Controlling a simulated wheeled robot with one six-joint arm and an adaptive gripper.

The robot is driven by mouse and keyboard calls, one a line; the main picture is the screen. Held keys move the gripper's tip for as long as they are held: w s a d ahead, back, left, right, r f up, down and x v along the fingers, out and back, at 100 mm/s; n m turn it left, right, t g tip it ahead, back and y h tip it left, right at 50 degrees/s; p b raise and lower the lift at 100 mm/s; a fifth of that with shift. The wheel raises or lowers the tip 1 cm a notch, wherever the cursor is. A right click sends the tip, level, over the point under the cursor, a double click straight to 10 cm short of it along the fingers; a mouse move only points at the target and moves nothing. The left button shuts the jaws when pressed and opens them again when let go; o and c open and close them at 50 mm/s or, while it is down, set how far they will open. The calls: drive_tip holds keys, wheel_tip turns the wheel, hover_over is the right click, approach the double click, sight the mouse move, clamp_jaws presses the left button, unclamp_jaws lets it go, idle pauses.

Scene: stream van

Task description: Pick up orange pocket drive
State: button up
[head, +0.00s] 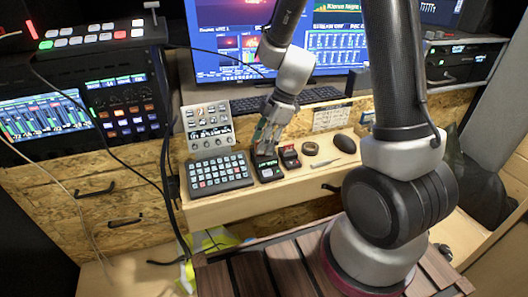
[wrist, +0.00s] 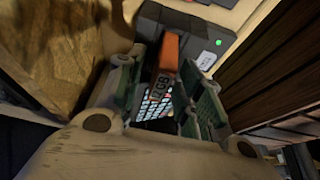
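The orange pocket drive (wrist: 168,54) shows in the wrist view as a narrow block with an orange end and a dark, lettered side. It is between the two green-padded fingers of my gripper (wrist: 162,85), close to both. I cannot tell whether both pads press on it. In the head view my gripper (head: 266,143) points down just above a small dark device with a green display (head: 269,172). The drive cannot be made out there, where the fingers cover the spot.
A button keypad (head: 219,174) lies left of my gripper, with a grey control panel (head: 208,125) behind it. A small red-and-black item (head: 290,156) is close on the right. A dark ring (head: 310,148) and a black mouse (head: 344,143) lie farther right. A computer keyboard (head: 318,95) is behind.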

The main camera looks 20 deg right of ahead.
clamp_jaws()
drive_tip(key=shift+r, duration=0.1)
